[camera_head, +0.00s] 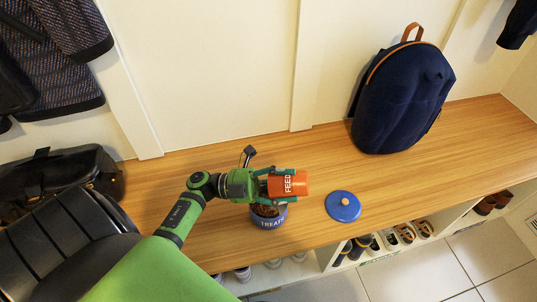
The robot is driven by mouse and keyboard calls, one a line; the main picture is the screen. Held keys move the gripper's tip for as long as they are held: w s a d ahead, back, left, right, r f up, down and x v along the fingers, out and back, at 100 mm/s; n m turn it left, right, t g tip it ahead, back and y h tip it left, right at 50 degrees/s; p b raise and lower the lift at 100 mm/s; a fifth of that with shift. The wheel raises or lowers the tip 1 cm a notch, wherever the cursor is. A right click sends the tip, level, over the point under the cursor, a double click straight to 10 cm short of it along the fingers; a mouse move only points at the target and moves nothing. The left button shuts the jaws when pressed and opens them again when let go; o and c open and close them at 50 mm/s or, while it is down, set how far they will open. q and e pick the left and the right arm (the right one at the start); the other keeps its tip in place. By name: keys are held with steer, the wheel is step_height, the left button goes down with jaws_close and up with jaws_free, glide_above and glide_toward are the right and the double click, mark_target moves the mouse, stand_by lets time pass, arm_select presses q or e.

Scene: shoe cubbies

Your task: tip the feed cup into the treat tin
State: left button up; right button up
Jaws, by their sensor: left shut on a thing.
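The feed cup (301,182) is orange with a white FEED label. My left gripper (284,185) is shut on it, with fingers along its upper and lower sides. The cup lies over on its side in the air, its label turned sideways, above and slightly right of the treat tin. The treat tin (271,223) is blue, labelled TREATS, and stands open on the bench below the gripper. Brown contents (265,211) show inside it; the gripper and cup hide part of its rim. I cannot tell whether anything is falling from the cup. My right gripper is out of view.
A navy backpack (402,100) stands at the back right, a black bag (60,178) at the left. Shoes sit in cubbies below. The bench's right part is clear.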

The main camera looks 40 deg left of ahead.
arm_select(q)
steer(key=shift+r, duration=0.25)
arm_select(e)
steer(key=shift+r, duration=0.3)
arm_select(q)
steer(key=shift+a+r+h, duration=0.1)
steer(key=shift+h, duration=0.2)
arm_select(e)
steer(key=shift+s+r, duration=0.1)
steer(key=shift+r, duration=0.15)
arm_select(q)
steer(key=shift+s+r+b, duration=0.1)
steer(key=shift+r+b, duration=0.05)
steer(key=shift+b, duration=0.15)
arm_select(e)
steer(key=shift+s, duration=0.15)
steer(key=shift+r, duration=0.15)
arm_select(q)
steer(key=shift+a+r+t+h, duration=0.15)
steer(key=shift+r+t+h, duration=0.2)
steer(key=shift+t+h, duration=0.05)
steer(key=shift+r+b, duration=0.15)
steer(key=shift+b, duration=0.15)
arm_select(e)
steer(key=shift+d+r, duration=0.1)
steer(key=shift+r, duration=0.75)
